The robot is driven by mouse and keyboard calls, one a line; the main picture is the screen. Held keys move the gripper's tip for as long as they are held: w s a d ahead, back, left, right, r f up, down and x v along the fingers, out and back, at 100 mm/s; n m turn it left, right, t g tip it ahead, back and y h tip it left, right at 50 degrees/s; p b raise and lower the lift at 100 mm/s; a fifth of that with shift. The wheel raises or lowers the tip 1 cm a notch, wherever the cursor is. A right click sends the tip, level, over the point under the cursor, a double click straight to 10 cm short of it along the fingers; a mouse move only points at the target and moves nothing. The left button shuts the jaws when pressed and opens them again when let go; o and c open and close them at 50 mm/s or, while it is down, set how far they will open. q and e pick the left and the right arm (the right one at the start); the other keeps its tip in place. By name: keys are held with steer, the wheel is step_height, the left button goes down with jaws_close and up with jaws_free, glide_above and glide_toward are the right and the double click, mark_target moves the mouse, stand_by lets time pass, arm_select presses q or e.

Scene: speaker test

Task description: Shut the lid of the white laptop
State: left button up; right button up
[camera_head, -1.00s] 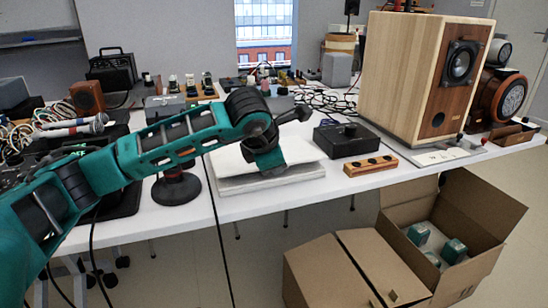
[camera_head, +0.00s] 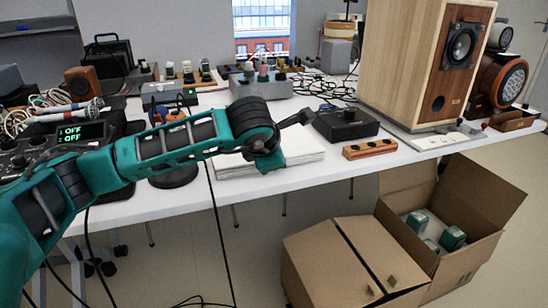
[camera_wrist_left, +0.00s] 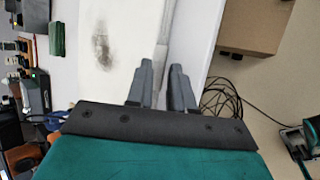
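The white laptop (camera_head: 304,148) lies near the table's front edge in the camera_head view, partly hidden behind my left arm. Its lid looks low and nearly flat over the base; I cannot tell whether a small gap remains. The left wrist view shows a white surface (camera_wrist_left: 110,25) with a dark smudge, apparently the laptop's top. My left gripper (camera_head: 306,115) is over the laptop, pointing right. Contact with the laptop is unclear. My right gripper is not in view.
A black box with a knob (camera_head: 346,124) and a wooden block (camera_head: 369,149) are right of the laptop. A large wooden speaker (camera_head: 405,70) stands beyond. A round black base (camera_head: 174,176) is to the left. An open cardboard box (camera_head: 400,255) stands on the floor in front.

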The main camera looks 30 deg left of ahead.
arm_select(q)
steer(key=shift+o, duration=0.6)
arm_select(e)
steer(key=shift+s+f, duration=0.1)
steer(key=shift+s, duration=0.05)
arm_select(q)
steer(key=p+v, duration=0.3)
steer(key=v, duration=1)
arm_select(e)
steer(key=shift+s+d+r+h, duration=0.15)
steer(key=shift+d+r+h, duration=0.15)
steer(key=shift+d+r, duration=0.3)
arm_select(q)
steer(key=shift+w, duration=0.1)
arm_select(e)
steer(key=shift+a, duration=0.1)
